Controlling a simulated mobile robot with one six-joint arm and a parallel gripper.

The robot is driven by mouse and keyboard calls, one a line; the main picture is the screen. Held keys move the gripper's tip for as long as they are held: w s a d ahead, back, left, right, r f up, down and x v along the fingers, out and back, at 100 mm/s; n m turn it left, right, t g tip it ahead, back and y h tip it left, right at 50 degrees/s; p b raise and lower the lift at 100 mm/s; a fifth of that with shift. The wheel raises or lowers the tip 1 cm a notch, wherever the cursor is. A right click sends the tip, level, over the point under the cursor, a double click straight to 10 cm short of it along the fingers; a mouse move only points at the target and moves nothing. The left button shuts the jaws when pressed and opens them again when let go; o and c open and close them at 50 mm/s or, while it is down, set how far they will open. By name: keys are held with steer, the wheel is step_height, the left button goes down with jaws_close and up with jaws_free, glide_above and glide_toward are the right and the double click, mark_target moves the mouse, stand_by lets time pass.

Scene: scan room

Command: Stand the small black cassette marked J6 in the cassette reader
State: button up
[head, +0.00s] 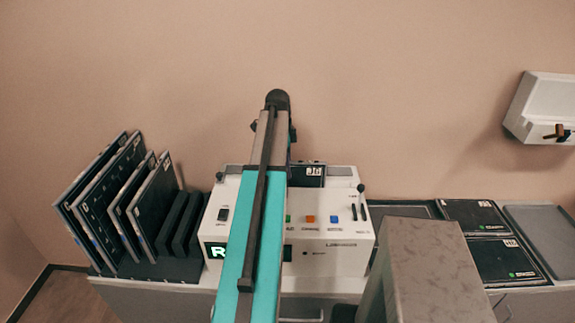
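The white cassette reader (335,257) stands on the counter in the middle of the head view, with coloured buttons and a partly covered green display. A small black cassette (306,181) with a white label, apparently reading J6, shows at the reader's top rear, right of my arm. Its upper part is visible between the raised white parts of the reader. Its lower part is hidden, so I cannot tell how deep it sits. My teal arm crosses the reader's middle and hides part of it. My gripper is not visible; I cannot tell whether it touches the cassette.
A dark rack (165,268) on the left holds several leaning black cassettes. More black cassettes (503,260) lie flat in trays on the right. A grey mottled block (440,270) stands in front of the counter at right. A white box (543,105) hangs on the wall.

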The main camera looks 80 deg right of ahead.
steer(key=shift+r, duration=0.1)
step_height(320, 180, up, 14)
steer(key=w+b, duration=0.1)
steer(key=b, duration=0.2)
steer(key=shift+w+f+b, duration=0.2)
steer(key=shift+w+b, duration=0.1)
steer(key=shift+b, duration=0.05)
stand_by(0.4)
steer(key=shift+a, duration=0.1)
stand_by(0.6)
step_height(320, 180, up, 6)
steer(key=p, duration=0.4)
stand_by(0.5)
steer(key=shift+w, duration=0.1)
stand_by(0.3)
